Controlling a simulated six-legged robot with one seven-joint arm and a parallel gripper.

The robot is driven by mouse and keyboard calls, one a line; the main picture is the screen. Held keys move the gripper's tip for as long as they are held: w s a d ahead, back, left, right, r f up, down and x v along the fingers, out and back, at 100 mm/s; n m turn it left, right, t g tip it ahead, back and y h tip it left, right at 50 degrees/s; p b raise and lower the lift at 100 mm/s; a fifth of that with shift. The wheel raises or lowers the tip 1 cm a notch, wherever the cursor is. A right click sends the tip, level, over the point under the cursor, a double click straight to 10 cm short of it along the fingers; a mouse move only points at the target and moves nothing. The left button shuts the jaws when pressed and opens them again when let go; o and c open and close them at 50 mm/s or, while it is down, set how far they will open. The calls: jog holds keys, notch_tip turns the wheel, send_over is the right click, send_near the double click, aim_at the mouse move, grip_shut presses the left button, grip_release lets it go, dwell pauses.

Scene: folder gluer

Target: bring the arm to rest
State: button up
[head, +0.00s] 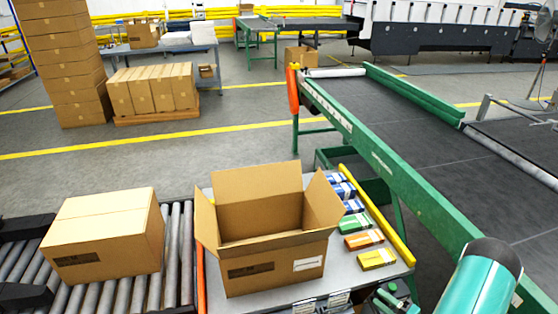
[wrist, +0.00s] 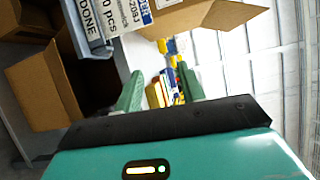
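My gripper (wrist: 161,84) shows in the wrist view with its two green fingers apart and nothing between them. Small coloured boxes show in the background through the gap. In the head view, a teal link of my arm (head: 480,281) is at the lower right, beside the green-framed conveyor. Green parts at the bottom edge there are cut off, and I cannot tell whether they are my fingers. The open carton (head: 270,262) stands on the grey table (head: 378,285), left of my arm.
Blue, green, orange and yellow small boxes (head: 363,239) lie right of the open carton. A closed carton (head: 105,235) sits on the roller conveyor (head: 178,250) at left. The dark belt conveyor (head: 400,120) runs along the right. Open floor (head: 180,170) lies behind the table.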

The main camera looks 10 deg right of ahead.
jog(key=w+a+r+n+g+y, duration=0.2)
jog(key=a+r+n+g, duration=0.3)
jog(key=a+r, duration=0.5)
jog(key=w+a+r+n+g+y, duration=0.25)
jog(key=a+r+g, duration=0.45)
jog(key=r, duration=0.5)
jog(key=s+a+r+n+h, duration=0.2)
jog(key=s+a+r+h, duration=0.3)
jog(key=r, duration=0.4)
jog(key=s+a+r+n+t+h, duration=0.1)
jog(key=s+a+r+n+h, duration=0.2)
jog(key=s+a+r+h, duration=0.3)
jog(key=s+r+h, duration=0.1)
jog(key=s+r, duration=0.3)
jog(key=shift+n+h, duration=0.35)
jog(key=shift+o, duration=1.4)
jog(key=shift+s+r+t, duration=0.15)
jog(key=shift+r+t, duration=0.15)
jog(key=shift+t, duration=0.1)
